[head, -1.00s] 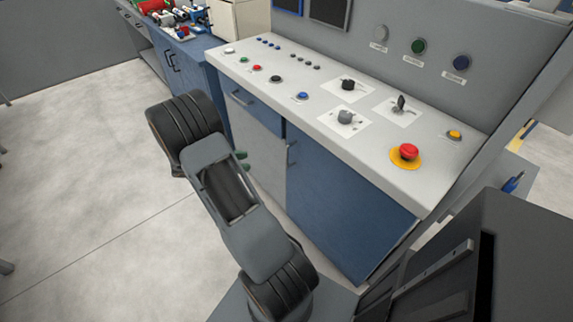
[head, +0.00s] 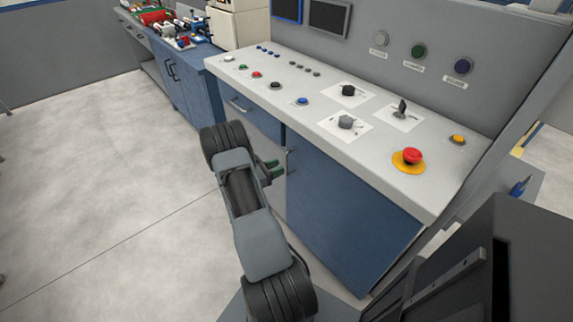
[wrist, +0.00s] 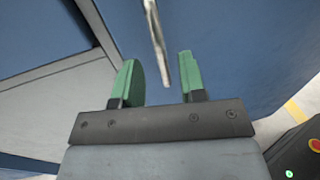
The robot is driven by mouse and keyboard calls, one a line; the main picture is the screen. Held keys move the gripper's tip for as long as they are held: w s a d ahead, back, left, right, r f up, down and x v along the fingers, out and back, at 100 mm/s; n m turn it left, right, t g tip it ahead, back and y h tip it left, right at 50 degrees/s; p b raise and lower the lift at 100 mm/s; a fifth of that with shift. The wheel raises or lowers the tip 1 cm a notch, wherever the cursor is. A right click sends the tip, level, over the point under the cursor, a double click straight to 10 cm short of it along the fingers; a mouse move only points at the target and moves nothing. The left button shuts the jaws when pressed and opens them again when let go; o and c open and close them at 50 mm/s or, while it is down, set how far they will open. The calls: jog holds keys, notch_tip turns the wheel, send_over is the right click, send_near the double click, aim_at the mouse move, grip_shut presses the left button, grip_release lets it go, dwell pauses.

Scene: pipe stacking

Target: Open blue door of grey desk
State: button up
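The grey desk (head: 300,100) has a light control top. Its blue door (head: 340,218) is at the front right, under the top, and looks closed. The door's metal handle (head: 288,163) is upright near the door's left edge. My gripper (head: 274,168) is just in front of that handle. In the wrist view, my gripper (wrist: 158,80) is open with two green fingers apart. The handle (wrist: 156,42) rises between and just beyond the fingers, and I cannot see either finger touching it. The blue door (wrist: 235,50) fills the background.
A blue drawer (head: 250,112) with a handle is left of the door. A red emergency button (head: 411,157) sits on the desk top. Another blue cabinet (head: 190,85) stands at the back left. The floor (head: 95,190) on the left is clear.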

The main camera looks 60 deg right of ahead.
aim_at(287, 174)
jog(key=shift+x, duration=2.3)
grip_shut()
